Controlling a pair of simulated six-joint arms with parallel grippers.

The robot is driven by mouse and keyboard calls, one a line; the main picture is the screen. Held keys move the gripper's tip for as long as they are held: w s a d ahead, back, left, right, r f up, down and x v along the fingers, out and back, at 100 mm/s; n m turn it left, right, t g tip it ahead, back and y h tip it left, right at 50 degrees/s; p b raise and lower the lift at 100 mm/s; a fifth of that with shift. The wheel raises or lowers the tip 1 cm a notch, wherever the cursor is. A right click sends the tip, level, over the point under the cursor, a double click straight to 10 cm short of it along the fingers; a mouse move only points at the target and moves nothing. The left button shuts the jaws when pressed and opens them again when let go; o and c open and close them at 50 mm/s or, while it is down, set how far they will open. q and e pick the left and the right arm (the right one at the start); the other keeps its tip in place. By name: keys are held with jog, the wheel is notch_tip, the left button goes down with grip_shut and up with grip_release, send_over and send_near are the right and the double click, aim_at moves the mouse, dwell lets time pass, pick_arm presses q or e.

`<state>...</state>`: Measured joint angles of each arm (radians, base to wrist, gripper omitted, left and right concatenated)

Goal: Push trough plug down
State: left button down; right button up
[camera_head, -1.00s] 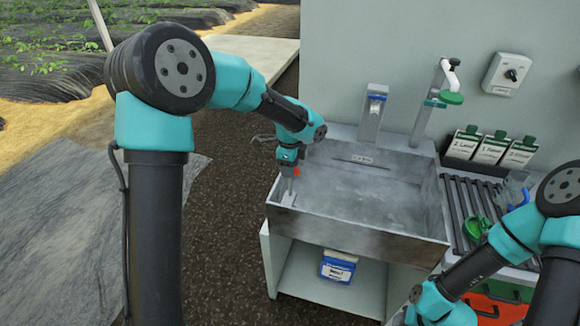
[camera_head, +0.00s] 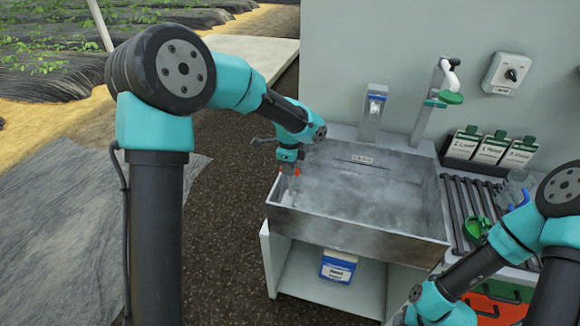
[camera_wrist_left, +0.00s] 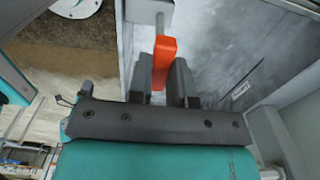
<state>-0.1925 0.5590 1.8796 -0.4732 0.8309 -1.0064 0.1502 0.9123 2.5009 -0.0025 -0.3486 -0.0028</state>
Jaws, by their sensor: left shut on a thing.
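The grey metal trough (camera_head: 350,222) stands in the middle of the head view. My left gripper (camera_head: 290,168) is at its left side, pointing down near the front left corner. In the left wrist view my left gripper (camera_wrist_left: 162,82) is shut on an orange handle (camera_wrist_left: 163,55), with one dark finger on each side. A grey rod joins the handle's far end. In the head view only small orange bits show at the fingers, and a pale post shows below them. The plug's lower end cannot be made out. My right gripper is out of view.
A dispenser (camera_head: 372,112) and a tap post with a green part (camera_head: 450,97) stand behind the trough. Labelled green-topped packs (camera_head: 490,148) and a slatted rack (camera_head: 462,205) are to the right. A blue-and-white box (camera_head: 338,268) sits on the shelf below.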

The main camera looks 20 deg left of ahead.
pick_arm(q)
send_over(290, 195)
jog(key=f, duration=0.4)
jog(key=shift+w+a+f, duration=0.1)
jog(key=shift+w+f, duration=0.2)
jog(key=c, duration=1)
grip_release()
jog(key=shift+c, duration=0.2)
notch_tip(290, 195, up, 18)
jog(key=shift+f, duration=0.25)
